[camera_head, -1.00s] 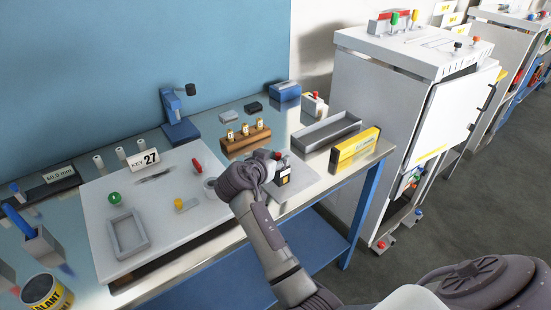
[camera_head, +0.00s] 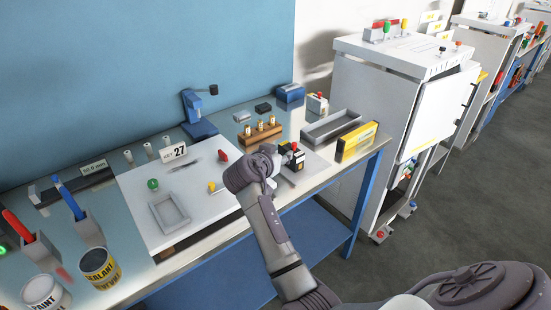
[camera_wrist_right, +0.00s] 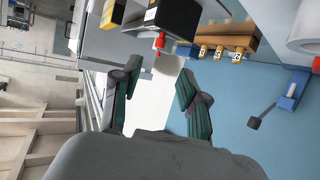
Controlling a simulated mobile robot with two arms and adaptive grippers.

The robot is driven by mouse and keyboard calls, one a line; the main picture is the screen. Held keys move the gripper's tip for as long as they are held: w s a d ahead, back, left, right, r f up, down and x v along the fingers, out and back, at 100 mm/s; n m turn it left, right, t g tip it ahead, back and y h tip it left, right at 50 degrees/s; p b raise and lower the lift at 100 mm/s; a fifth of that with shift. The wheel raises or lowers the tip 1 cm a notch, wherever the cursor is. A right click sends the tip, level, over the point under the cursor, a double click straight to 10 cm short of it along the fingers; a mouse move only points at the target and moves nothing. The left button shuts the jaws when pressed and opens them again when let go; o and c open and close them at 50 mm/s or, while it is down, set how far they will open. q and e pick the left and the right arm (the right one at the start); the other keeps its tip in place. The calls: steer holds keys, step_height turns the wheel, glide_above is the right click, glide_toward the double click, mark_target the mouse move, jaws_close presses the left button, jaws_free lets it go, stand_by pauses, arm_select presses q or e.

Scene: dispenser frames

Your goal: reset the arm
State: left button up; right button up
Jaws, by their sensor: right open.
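My right gripper (camera_head: 272,166) is over the front part of the workbench, at the end of my grey arm. In the head view its own wrist hides most of its fingers. The right wrist view shows the two fingers (camera_wrist_right: 155,95) spread apart with nothing between them. A small black device with a red top (camera_head: 293,161) stands just right of the gripper. In the wrist view a black and yellow body with a red knob (camera_wrist_right: 160,41) lies beyond the fingertips, apart from them. My left gripper is not in view.
A wooden block with brass pieces (camera_head: 261,138), a grey tray (camera_head: 330,127) and a yellow box (camera_head: 357,143) stand close by. A white board (camera_head: 140,185) lies left. Tins (camera_head: 99,268) stand front left. A white cabinet (camera_head: 375,105) stands right. Floor is clear at far right.

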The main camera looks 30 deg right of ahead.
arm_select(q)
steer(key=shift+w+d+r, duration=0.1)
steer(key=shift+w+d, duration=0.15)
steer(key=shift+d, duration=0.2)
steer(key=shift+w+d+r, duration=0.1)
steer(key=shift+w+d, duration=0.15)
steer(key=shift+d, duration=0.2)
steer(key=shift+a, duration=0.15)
